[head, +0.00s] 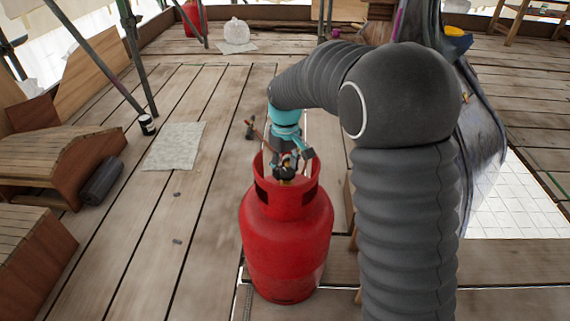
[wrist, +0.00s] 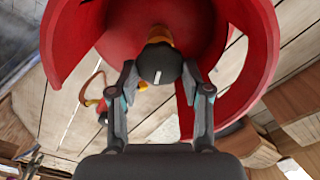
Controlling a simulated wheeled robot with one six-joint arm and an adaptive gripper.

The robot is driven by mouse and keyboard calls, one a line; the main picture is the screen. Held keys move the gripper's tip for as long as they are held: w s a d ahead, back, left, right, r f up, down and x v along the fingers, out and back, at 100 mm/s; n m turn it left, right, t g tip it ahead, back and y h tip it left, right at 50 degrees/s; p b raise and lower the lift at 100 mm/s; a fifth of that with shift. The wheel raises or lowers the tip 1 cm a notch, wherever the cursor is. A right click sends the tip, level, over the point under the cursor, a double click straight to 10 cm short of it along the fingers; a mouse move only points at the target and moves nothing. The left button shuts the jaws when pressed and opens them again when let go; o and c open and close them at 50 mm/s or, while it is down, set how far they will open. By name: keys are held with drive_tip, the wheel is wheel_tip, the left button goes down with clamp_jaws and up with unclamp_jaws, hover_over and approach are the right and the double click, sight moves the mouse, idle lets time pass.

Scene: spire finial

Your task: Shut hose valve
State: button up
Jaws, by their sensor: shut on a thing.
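The red gas cylinder (head: 287,238) stands upright on the plank floor, with an open red collar around its top. Inside the collar is a valve with a round black knob (wrist: 160,63) bearing a white mark, on a brass-coloured stem (wrist: 159,34). My gripper (head: 287,167) reaches down into the collar from above. In the wrist view my gripper (wrist: 160,82) has its two fingers closed on either side of the black knob. A thin orange-brown hose (wrist: 84,85) shows beside the collar, with a red and yellow fitting near it. The valve's lower part is mostly hidden.
A floor opening with a white grid (head: 515,203) lies at the right. Wooden step-like boxes (head: 62,160), a dark roll (head: 102,180), a pale sheet (head: 174,147) and a small can (head: 147,124) are at the left. Scaffold poles stand behind. Planks left of the cylinder are mostly clear.

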sight(286, 170)
drive_tip(key=m+p, duration=0.1)
drive_tip(key=m, duration=0.3)
drive_tip(key=shift+d+m, duration=0.1)
drive_tip(key=shift+m, duration=0.3)
idle(0.4)
drive_tip(key=o, duration=1.2)
drive_tip(key=shift+c, duration=0.2)
wheel_tip(286, 170, up, 12)
drive_tip(key=shift+w, duration=0.1)
